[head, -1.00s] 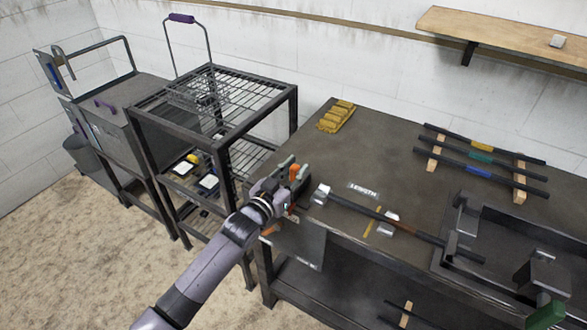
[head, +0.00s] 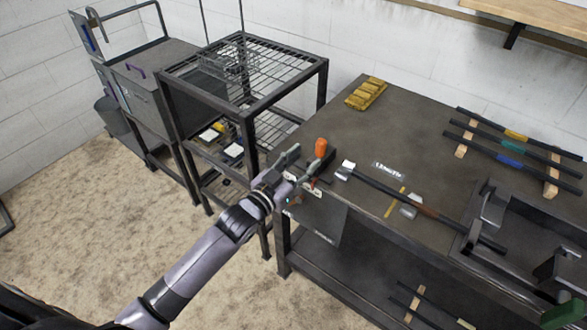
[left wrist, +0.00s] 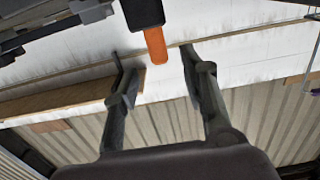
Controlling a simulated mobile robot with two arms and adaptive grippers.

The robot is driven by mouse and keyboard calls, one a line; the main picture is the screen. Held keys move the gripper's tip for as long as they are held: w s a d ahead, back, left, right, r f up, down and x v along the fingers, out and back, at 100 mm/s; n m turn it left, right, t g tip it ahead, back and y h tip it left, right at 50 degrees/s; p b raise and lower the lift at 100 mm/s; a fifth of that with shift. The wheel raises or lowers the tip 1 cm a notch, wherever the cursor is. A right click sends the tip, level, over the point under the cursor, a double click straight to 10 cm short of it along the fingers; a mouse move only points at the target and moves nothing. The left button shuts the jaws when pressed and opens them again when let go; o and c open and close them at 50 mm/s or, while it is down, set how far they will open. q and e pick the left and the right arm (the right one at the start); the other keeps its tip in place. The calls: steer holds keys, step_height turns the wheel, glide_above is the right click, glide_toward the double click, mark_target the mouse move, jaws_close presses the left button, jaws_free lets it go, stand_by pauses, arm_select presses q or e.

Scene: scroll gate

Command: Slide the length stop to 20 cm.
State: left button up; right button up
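The "LENGTH" label (head: 388,168) lies on the workbench (head: 345,120). Below it a dark rod (head: 385,188) runs from a silver end block (head: 346,169) toward a dark fixture at right. A second silver block (head: 411,206) sits along the rod beside a yellow strip (head: 394,204); which block is the length stop I cannot tell. No scale figures are readable. My left gripper (head: 300,162) is at the bench's left front corner, by an upright orange handle (head: 320,148). In the left wrist view its fingers (left wrist: 158,62) are apart, with the orange handle (left wrist: 156,46) appearing between them. My right gripper is out of view.
A wire rack (head: 245,75) stands left of the bench. Yellow blocks (head: 366,93) lie at the bench's back left. Several dark rods with coloured bands rest on wooden supports (head: 552,176) at back right. A dark fixture (head: 483,215) stands at the right front.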

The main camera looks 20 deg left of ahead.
arm_select(q)
steer(key=shift+v, duration=2.05)
steer(key=s+a+f+n+g+y, duration=0.1)
steer(key=a+f+g+y, duration=0.1)
steer(key=f, duration=0.8)
steer(key=s+a+f+g+y, duration=0.1)
steer(key=s+a+f+g, duration=0.1)
steer(key=f, duration=0.8)
steer(key=s+a+f+g+y, duration=0.1)
steer(key=s+a+f+g, duration=0.1)
steer(key=s+f, duration=0.45)
steer(key=s+a+f+g+y, duration=0.1)
steer(key=s+f+g, duration=0.15)
steer(key=f, duration=0.75)
steer(key=s+f+g, duration=0.2)
steer(key=s+f, duration=0.4)
steer(key=s, duration=0.5)
steer(key=s+f+g, duration=0.3)
steer(key=s+f, duration=0.3)
steer(key=s, duration=0.6)
steer(key=s+f+g+y, duration=0.1)
steer(key=s+f+g, duration=0.1)
steer(key=s+f, duration=0.4)
steer(key=s, duration=0.5)
steer(key=shift+s+a+f+n, duration=0.2)
steer(key=shift+a+f+n, duration=0.05)
steer(key=shift+n, duration=0.05)
steer(key=shift+g, duration=0.25)
